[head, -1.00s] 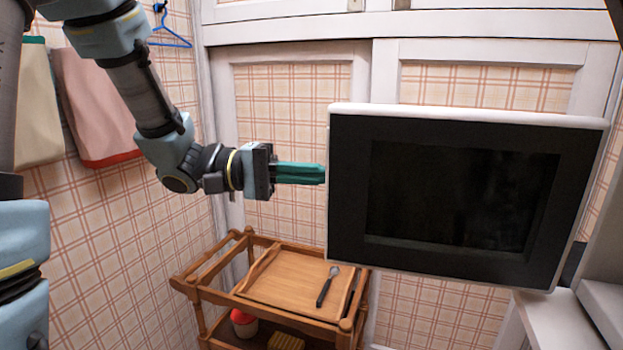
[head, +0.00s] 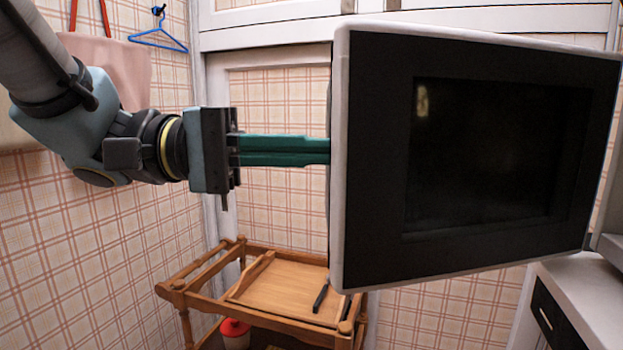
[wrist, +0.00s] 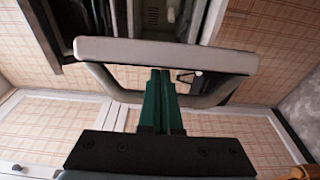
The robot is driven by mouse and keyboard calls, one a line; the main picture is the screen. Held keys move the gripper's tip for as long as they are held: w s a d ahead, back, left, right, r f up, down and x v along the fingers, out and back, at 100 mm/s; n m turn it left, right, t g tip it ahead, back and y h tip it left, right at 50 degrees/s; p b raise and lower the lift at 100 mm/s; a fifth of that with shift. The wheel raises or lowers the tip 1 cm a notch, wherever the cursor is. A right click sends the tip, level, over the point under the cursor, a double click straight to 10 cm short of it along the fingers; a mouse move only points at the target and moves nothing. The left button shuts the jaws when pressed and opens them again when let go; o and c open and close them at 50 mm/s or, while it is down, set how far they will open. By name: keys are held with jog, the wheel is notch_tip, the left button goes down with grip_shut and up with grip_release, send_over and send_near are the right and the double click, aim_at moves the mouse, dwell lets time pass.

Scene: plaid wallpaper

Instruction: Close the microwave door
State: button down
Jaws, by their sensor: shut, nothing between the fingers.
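The microwave door (head: 380,150) stands open and fills the right half of the head view. Its black face with a dark window faces me, and a pale rim runs around it. In the wrist view the door's pale edge (wrist: 165,55) spans the upper middle, with a curved handle (wrist: 205,98) beside it. My gripper (head: 325,150) is at the door's left edge, its green fingers shut and level. The fingertips (wrist: 160,75) reach the edge and handle area; I cannot tell whether they touch. The microwave body is mostly out of the head view.
A wooden cart (head: 250,270) stands below, with a tray (head: 275,285) and a dark-handled utensil (head: 321,296) on it. A white counter (head: 575,290) is at the lower right. A blue hanger (head: 160,38) and a pink bag (head: 115,70) hang on the left wall.

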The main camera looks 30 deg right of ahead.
jog(key=shift+s+a+b, duration=0.15)
jog(key=shift+s+b, duration=0.2)
jog(key=shift+s, duration=0.05)
dwell(0.4)
